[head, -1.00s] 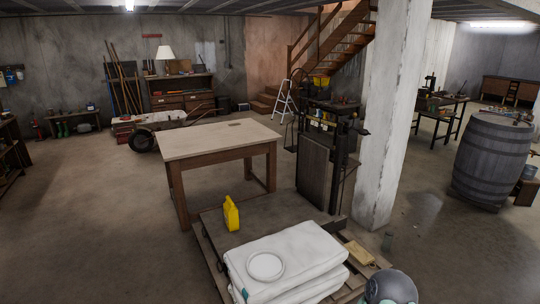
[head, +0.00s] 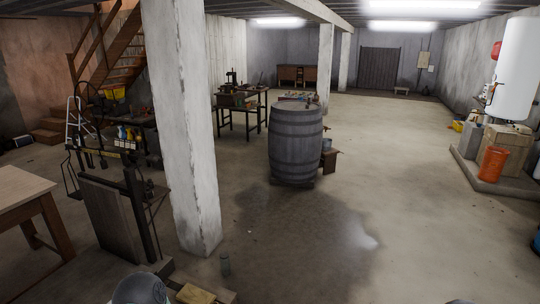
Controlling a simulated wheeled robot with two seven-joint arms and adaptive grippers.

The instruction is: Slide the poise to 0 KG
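The beam scale (head: 110,222) stands at the left, with an upright wooden panel and a dark metal post beside it. Its beam (head: 104,149) runs across the top with small parts on and below it. The poise is too small to make out there, and the 0 KG mark cannot be read. Neither of my grippers shows; only rounded grey parts of my own body show at the bottom edge.
A whitish pillar (head: 183,130) stands just right of the scale. A wooden table (head: 22,186) is at the left edge. A barrel (head: 296,145) stands beyond the pillar, with a workbench (head: 240,101) behind it.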

